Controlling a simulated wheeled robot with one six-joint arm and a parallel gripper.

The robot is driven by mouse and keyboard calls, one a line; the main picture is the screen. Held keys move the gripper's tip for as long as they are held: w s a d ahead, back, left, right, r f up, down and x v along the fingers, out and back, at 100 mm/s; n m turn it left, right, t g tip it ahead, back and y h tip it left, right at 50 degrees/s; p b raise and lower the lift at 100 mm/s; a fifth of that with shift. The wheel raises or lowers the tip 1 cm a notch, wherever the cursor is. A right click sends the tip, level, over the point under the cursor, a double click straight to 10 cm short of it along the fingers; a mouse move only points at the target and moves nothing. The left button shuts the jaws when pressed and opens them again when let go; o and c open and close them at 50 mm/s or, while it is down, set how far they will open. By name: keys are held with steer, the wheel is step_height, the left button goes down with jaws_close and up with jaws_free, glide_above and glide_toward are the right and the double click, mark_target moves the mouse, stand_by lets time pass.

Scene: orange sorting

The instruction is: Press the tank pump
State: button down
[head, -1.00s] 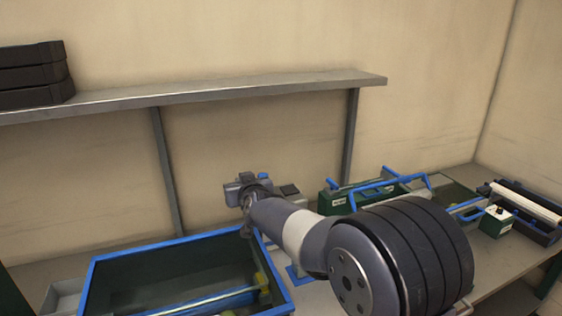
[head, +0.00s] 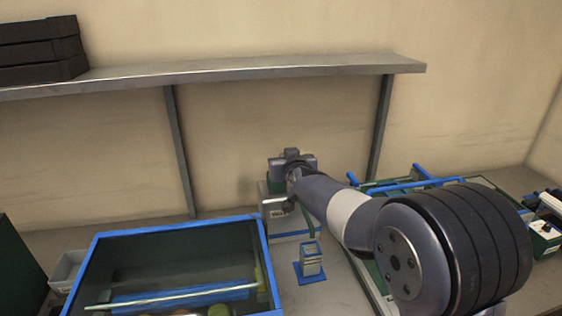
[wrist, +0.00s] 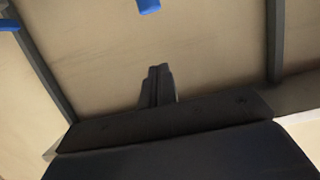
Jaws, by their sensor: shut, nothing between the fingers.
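A blue-rimmed dark tank (head: 181,229) stands at the lower left in the head view, with a few round fruits partly visible at its bottom edge. Right of it stands a grey box with a small label (head: 278,211), and in front of that a small grey post on a blue base (head: 311,262). I cannot tell which of these is the pump. My gripper shows in the wrist view (wrist: 157,72) with its dark fingers together and nothing between them. In the head view my wrist is above the grey box, partly covering it; the fingertips are not clear there.
A shelf (head: 230,75) runs along the back wall with stacked black trays (head: 38,48) at its left. Blue-railed equipment (head: 420,185) and a small green-and-white box (head: 545,240) stand at the right. A blue piece (wrist: 148,5) shows at the wrist view's top edge.

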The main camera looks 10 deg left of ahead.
steer(key=x, duration=0.3)
steer(key=f+p+x, duration=0.1)
steer(key=x, duration=0.3)
steer(key=p+x, duration=0.1)
steer(key=x, duration=0.2)
steer(key=shift+f, duration=0.45)
steer(key=shift+s+f, duration=0.1)
steer(key=shift+f, duration=0.9)
steer(key=shift+f+b, duration=1.75)
steer(key=shift+f, duration=0.15)
